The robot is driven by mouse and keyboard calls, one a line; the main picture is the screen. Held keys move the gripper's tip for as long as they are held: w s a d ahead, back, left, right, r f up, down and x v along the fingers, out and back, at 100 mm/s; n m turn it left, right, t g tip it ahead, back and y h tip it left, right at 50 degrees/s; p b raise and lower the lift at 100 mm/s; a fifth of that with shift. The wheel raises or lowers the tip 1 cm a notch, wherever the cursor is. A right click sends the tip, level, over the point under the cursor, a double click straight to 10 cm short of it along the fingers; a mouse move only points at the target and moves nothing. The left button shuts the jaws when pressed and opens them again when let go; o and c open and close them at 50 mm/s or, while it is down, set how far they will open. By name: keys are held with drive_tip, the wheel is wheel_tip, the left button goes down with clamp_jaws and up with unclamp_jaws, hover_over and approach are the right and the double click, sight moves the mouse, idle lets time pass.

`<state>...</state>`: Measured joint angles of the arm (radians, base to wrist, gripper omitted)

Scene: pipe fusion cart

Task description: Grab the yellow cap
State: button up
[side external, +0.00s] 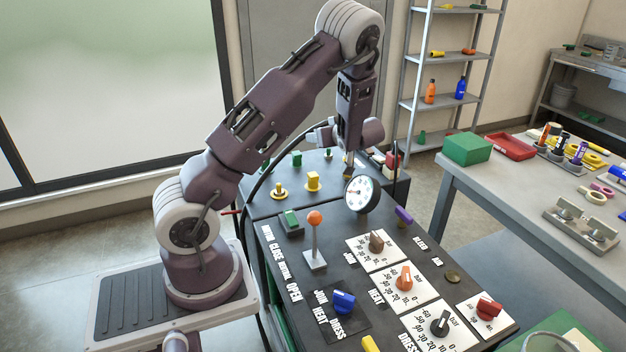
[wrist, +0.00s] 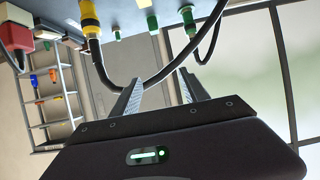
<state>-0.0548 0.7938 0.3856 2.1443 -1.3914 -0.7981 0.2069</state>
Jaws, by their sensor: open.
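Two yellow pieces stand on the cart's dark rear top in the side view: a blocky yellow cap (side external: 313,181) on a round yellow base, and a slimmer yellow piece (side external: 279,188) with a ringed base to its left. I cannot tell for certain which is the cap the task means. My gripper (side external: 348,166) points down to the right of both, apart from them, behind the round gauge. In the wrist view my gripper (wrist: 160,86) is open, with nothing between its fingers. A yellow fitting (wrist: 90,18) with a black cable shows beyond it there.
The gauge (side external: 362,194) stands close in front of my gripper. A lever with an orange knob (side external: 314,218) and several dials rise from the front panel. Green pieces (side external: 296,158) stand behind the yellow ones. A black cable (wrist: 165,78) loops behind my fingers.

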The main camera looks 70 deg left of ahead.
approach(310, 175)
drive_tip(key=shift+w+a+f, duration=0.35)
drive_tip(key=shift+a+f, duration=0.2)
drive_tip(key=shift+f, duration=0.15)
drive_tip(key=x, duration=1.1)
drive_tip(key=shift+w+a, duration=0.2)
drive_tip(key=shift+a, duration=0.15)
clamp_jaws()
